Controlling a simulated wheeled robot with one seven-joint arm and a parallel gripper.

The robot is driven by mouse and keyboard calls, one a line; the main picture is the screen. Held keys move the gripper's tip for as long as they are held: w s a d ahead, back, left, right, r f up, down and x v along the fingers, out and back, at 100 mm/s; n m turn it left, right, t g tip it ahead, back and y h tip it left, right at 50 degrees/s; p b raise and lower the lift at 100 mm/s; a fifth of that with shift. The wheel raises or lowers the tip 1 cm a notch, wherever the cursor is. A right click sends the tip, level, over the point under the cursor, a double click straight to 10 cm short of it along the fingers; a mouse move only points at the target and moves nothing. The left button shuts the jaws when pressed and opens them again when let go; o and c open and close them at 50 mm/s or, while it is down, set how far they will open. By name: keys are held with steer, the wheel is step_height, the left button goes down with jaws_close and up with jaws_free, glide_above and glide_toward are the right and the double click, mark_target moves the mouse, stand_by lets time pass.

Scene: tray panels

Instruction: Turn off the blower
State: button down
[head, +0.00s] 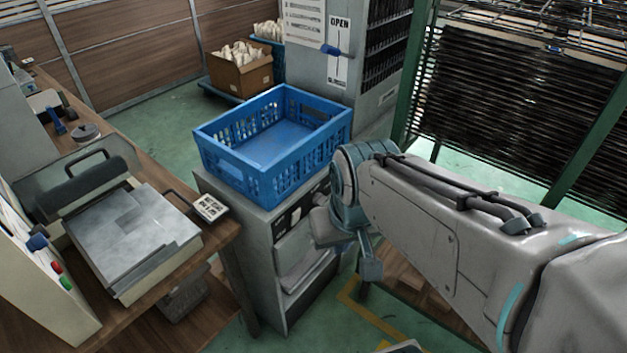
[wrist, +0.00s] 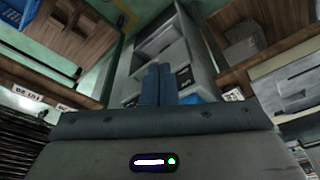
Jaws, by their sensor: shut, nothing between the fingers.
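No part in view is plainly marked as the blower or its switch. A grey cabinet (head: 262,262) stands under a blue crate; it has a small dark control panel (head: 287,222) high on its front and a recessed light-grey opening below. My gripper (wrist: 158,68) is shut and empty; its two blue-grey fingers lie side by side in the wrist view. They point toward the grey cabinet (wrist: 140,60), whose dark panel parts show partly behind them. In the head view my arm's end is just right of the cabinet front, and I cannot make out the fingertips there.
The blue crate (head: 230,168) sits on the cabinet. Left, a wooden bench (head: 185,186) holds a metal-plated machine (head: 135,235) with red and green buttons. Behind is a tall cabinet (head: 372,60) with a blue lever and "OPEN" sign. A dark rack (head: 500,95) stands right.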

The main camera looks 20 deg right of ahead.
steer(key=shift+a, duration=0.15)
steer(key=w+a+f+m+g+y+b, duration=0.1)
steer(key=w+a+f+m+y+b, duration=0.15)
steer(key=f+m+y+b, duration=0.5)
steer(key=w+a+f+m+g+y+b, duration=0.1)
steer(key=a+f+m+y+b, duration=0.4)
steer(key=f+b, duration=0.5)
steer(key=w+d+f+m+t+b, duration=0.5)
steer(key=w+d+m+t, duration=0.1)
steer(key=d+m+t, duration=0.1)
steer(key=w+d+f+m+t+b, duration=0.5)
steer(key=w+d+m+t, duration=0.2)
steer(key=d+m+t, duration=0.1)
steer(key=shift+d+m+h, duration=0.35)
steer(key=shift+d+m, duration=0.3)
steer(key=shift+d, duration=0.15)
